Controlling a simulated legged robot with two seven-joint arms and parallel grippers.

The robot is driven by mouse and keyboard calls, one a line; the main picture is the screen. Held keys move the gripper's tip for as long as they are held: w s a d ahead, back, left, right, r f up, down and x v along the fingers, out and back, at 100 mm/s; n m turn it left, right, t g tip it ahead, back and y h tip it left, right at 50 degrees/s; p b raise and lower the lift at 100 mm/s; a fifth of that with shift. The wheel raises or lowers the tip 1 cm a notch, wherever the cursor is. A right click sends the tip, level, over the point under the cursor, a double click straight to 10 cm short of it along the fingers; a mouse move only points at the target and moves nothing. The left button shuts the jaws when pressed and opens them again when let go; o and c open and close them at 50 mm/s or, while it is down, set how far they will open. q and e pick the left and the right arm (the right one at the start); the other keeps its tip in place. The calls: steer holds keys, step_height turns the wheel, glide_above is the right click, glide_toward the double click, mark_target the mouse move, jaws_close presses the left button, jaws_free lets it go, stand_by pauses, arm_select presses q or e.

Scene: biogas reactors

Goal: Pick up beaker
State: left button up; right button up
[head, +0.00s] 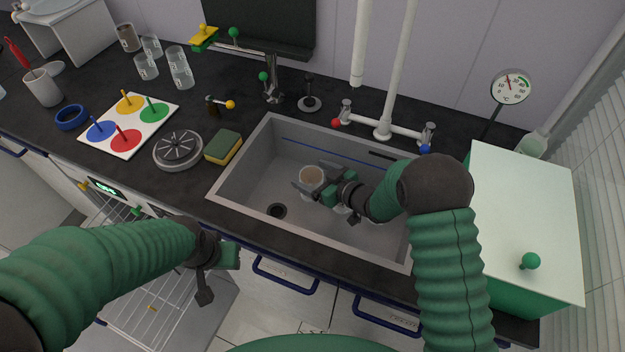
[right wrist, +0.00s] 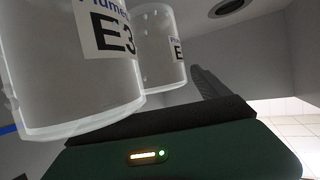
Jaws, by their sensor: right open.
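A clear beaker (head: 312,180) with brownish contents or tint stands in the sink. My right gripper (head: 318,188) is open right at it, one finger reaching to its left side; I cannot tell whether they touch. A second clear beaker (head: 342,209) is partly hidden under the gripper. The right wrist view shows two clear beakers close to the dark finger: a nearer one labelled E3 (right wrist: 70,75) and one behind it (right wrist: 160,50). My left gripper (head: 215,265) hangs in front of the counter, away from the beakers; its jaw opening is unclear.
The sink (head: 250,190) has walls all round and a tap (head: 383,128) behind. Several beakers (head: 180,75) stand at the back left of the counter. A sponge (head: 223,147) and round metal disc (head: 178,150) lie left of the sink; a green-white box (head: 525,210) stands right.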

steer(key=shift+w+a+f, duration=0.2)
steer(key=shift+a, duration=0.25)
steer(key=c, duration=1.5)
steer(key=shift+o, duration=0.2)
step_height(320, 180, up, 10)
steer(key=p, duration=0.2)
steer(key=shift+r+p, duration=0.25)
steer(key=shift+p, duration=0.1)
step_height(320, 180, up, 12)
steer(key=p, duration=1)
steer(key=shift+f+p, duration=0.15)
steer(key=shift+p, duration=0.2)
